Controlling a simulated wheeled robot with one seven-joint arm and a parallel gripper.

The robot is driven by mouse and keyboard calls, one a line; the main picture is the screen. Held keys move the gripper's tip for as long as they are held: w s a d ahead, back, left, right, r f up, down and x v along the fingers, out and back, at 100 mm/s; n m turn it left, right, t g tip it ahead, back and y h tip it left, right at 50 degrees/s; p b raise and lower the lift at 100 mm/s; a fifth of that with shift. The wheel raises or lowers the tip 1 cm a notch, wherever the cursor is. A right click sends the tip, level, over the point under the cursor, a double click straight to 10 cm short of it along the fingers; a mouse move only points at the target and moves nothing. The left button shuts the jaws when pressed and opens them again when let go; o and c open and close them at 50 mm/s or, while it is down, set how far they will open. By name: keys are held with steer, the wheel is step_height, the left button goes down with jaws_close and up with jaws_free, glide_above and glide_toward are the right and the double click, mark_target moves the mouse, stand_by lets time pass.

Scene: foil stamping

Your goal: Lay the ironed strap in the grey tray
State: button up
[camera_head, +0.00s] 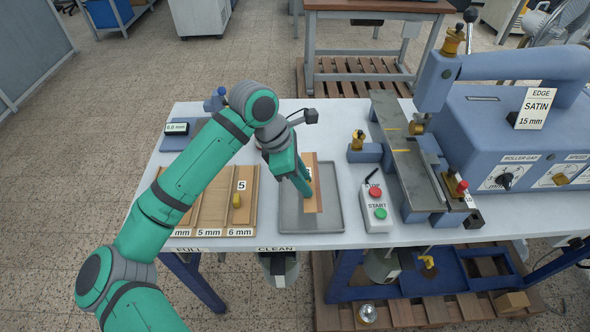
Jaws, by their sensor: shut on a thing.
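The strap (316,203) is a flat tan strip over the grey tray (290,222) on the white table. It lies lengthwise, running from the tray's far side towards its near side. My gripper (305,191) points down at the strip's left edge and is shut on the strap. The arm and gripper hide part of the strip and the tray's far left. I cannot tell whether the strap touches the tray floor or hangs just above it.
A wooden rack (213,208) marked 5 mm and 6 mm lies left of the tray. A start/stop box (375,218) stands close on the right. Beyond it is the blue edge machine (500,150) with its long grey bed (405,150).

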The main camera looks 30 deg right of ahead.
stand_by(0.4)
steer(key=shift+a+f, duration=0.1)
steer(key=shift+f, duration=2.95)
steer(key=shift+f, duration=0.15)
steer(key=o, duration=1.1)
steer(key=v, duration=1)
steer(key=shift+r, duration=0.4)
